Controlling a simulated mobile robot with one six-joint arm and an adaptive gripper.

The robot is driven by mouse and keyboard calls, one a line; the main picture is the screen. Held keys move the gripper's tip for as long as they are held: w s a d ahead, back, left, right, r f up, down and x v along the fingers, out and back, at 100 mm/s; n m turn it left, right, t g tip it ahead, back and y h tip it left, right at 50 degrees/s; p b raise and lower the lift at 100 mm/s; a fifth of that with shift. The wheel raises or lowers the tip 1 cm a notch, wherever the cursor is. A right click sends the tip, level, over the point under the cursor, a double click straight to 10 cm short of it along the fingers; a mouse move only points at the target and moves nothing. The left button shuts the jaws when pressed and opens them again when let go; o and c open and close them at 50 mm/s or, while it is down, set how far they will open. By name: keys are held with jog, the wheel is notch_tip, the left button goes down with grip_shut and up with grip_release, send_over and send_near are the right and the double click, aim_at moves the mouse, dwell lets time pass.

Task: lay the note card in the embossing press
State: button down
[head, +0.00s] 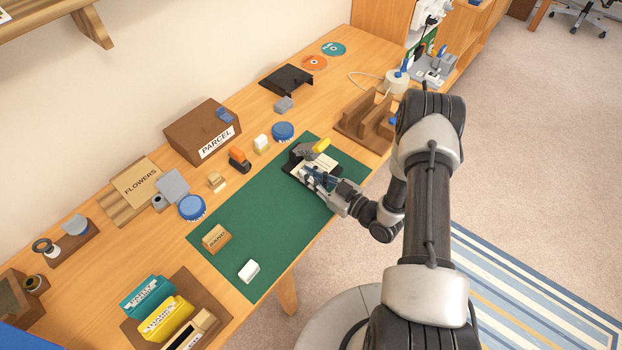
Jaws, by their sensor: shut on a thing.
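The embossing press (296,156) stands on the far end of the green mat, with a black base, a grey arm and a yellow-ended lever. The pale note card (329,164) lies over the base of the press, below the yellow lever end, and is partly hidden by my gripper. My gripper (312,175) reaches in from the right at the near side of the press and is shut on the note card. The fingertips are small here, and I cannot tell how far the card sits under the press head.
The green mat (245,215) also holds a small wooden block (216,238) and a white block (249,271). Blue round tins (283,131), an orange-and-black stamp (239,160) and a parcel box (203,130) line the wall side. A brown slotted rack (366,122) stands beyond the press.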

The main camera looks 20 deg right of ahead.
jog(key=shift+d+f, duration=0.15)
jog(key=shift+f, duration=0.05)
jog(key=shift+s+f, duration=0.1)
jog(key=c, duration=1.9)
grip_release()
jog(key=shift+c, duration=0.2)
